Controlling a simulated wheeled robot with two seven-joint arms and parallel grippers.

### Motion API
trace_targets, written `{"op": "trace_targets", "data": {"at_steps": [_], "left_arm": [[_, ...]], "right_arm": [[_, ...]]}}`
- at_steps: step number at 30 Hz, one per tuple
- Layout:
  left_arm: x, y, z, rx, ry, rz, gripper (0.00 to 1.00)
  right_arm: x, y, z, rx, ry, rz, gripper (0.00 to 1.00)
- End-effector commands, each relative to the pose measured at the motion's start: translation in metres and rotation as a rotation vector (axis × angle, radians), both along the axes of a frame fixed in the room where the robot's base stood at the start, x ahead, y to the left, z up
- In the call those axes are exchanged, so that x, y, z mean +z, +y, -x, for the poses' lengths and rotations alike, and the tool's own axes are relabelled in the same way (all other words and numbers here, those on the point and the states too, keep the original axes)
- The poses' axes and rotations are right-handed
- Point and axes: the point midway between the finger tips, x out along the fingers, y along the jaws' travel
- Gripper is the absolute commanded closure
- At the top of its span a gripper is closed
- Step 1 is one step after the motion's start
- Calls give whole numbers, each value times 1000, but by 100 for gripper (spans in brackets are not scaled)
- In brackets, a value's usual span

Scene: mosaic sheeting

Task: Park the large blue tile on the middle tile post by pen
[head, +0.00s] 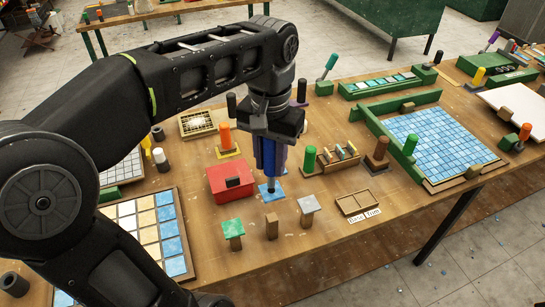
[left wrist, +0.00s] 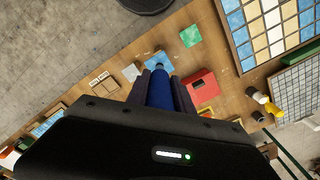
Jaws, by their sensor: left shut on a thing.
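My left gripper (head: 268,135) is shut on a blue pen (head: 267,158), which points down. The pen also shows in the left wrist view (left wrist: 160,92). A blue tile (head: 277,194) is at the pen's tip; I cannot tell whether it hangs from the tip or rests on the table. In the left wrist view, the tile (left wrist: 152,58) is partly hidden by the pen. The middle tile post (head: 271,226) is bare, just in front of the tile. The left post carries a green tile (head: 232,227), the right post a grey tile (head: 309,204). My right gripper is out of view.
A red box (head: 222,186) stands close left of the pen. A small two-part wooden tray (head: 358,203) lies to the right of the posts. A green-handled tool (head: 309,158) and a mosaic sheet (head: 430,140) are further right. A tile tray (head: 185,205) is at the left.

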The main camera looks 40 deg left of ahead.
Motion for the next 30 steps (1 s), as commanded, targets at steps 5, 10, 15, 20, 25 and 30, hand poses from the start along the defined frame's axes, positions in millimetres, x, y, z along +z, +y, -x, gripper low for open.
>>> {"op": "trace_targets", "data": {"at_steps": [5,10,15,20,25,30], "left_arm": [[-3,0,0,0,-1,0,100],[-13,0,0,-1,0,0,100],[-29,0,0,-1,1,0,100],[-47,0,0,0,-1,0,100],[-65,0,0,-1,0,0,100],[-81,0,0,-1,0,0,100]], "right_arm": [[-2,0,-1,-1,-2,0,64],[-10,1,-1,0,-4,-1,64],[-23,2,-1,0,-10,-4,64],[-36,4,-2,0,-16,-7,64],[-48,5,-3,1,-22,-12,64],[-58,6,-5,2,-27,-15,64]]}}
